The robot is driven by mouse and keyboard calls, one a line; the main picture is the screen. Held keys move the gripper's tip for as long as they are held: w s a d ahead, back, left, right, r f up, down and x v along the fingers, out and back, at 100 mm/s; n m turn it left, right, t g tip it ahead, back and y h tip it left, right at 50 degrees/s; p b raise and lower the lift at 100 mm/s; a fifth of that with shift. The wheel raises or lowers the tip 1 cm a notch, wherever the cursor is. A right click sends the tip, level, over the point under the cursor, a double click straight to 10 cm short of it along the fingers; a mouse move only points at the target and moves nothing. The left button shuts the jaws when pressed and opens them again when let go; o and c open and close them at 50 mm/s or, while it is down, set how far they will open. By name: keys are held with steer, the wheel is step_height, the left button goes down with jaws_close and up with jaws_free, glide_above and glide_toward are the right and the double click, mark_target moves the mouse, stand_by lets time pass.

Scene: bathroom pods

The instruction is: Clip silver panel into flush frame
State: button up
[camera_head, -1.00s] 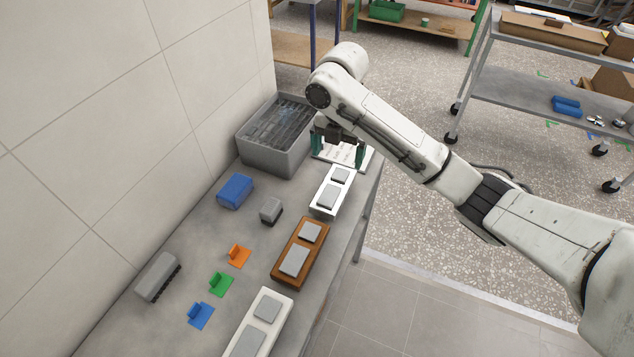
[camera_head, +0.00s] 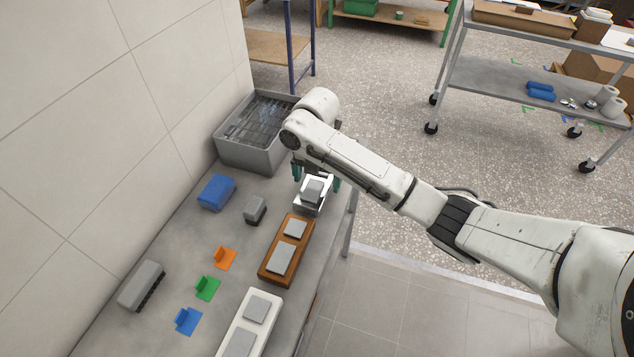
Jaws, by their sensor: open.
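Three frames with grey-silver panels lie in a row along the bench's right side. The far white frame (camera_head: 308,207) carries a silver panel (camera_head: 312,191); its far end is hidden by my arm. The brown frame (camera_head: 267,275) holds two silver panels (camera_head: 281,258). The near white frame (camera_head: 236,324) also shows two silver panels (camera_head: 257,308). I cannot tell which is the task's frame. My gripper (camera_head: 316,180) is open, pointing down, with one teal finger on each side of the far white frame's panel. Contact with it cannot be made out.
A grey crate (camera_head: 230,154) stands at the back against the tiled wall. A blue block (camera_head: 216,193), a small grey block (camera_head: 255,208), a grey brush-like block (camera_head: 142,287), and orange (camera_head: 226,258), green (camera_head: 208,288) and blue (camera_head: 187,321) clips lie to the left.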

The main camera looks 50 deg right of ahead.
steer(key=c, duration=1.2)
